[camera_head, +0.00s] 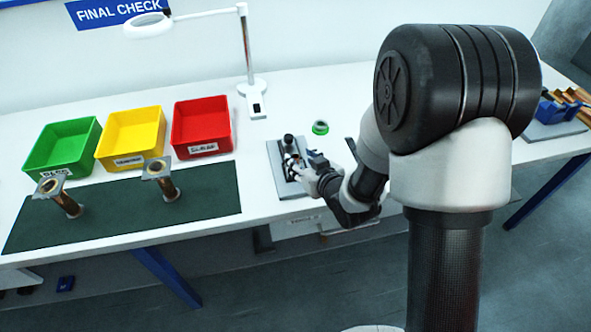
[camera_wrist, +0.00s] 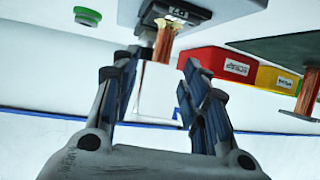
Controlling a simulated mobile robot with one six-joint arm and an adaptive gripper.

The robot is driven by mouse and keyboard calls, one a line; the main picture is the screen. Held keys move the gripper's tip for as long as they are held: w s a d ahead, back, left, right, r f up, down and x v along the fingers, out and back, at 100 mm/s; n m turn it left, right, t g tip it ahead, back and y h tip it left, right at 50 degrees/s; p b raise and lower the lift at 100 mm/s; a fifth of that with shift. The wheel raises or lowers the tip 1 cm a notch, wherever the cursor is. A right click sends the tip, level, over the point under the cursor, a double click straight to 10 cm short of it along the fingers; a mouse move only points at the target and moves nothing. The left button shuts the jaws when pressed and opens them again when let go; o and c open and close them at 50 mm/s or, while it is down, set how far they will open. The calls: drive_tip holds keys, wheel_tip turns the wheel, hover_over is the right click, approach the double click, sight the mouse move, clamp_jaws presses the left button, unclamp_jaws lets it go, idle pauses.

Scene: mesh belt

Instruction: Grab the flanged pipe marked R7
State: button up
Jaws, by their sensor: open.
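In the wrist view, a copper-coloured flanged pipe (camera_wrist: 164,42) stands out from a grey stand beyond my fingers. A pale square face (camera_wrist: 157,95) shows between the fingers; I cannot tell for sure whether it is the pipe's flange. My gripper (camera_wrist: 157,110) is open, one finger on each side of this face, with no clear contact. In the head view my gripper (camera_head: 305,172) is at the grey plate (camera_head: 290,190), largely hiding what stands there. Two other flanged pipes (camera_head: 66,203) (camera_head: 168,189) stand on the mat; no marking is readable.
The dark green mat (camera_head: 110,222) lies at left. Behind it stand green (camera_head: 62,147), yellow (camera_head: 131,138) and red (camera_head: 202,124) bins. A white lamp (camera_head: 247,60) rises behind the plate. A green ring (camera_head: 320,127) lies nearby. A blue holder (camera_head: 555,108) is at right.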

sight(296, 157)
drive_tip(key=b+x, duration=0.1)
drive_tip(key=x, duration=0.4)
drive_tip(key=shift+f, duration=0.15)
drive_tip(key=shift+c, duration=0.2)
clamp_jaws()
idle(0.3)
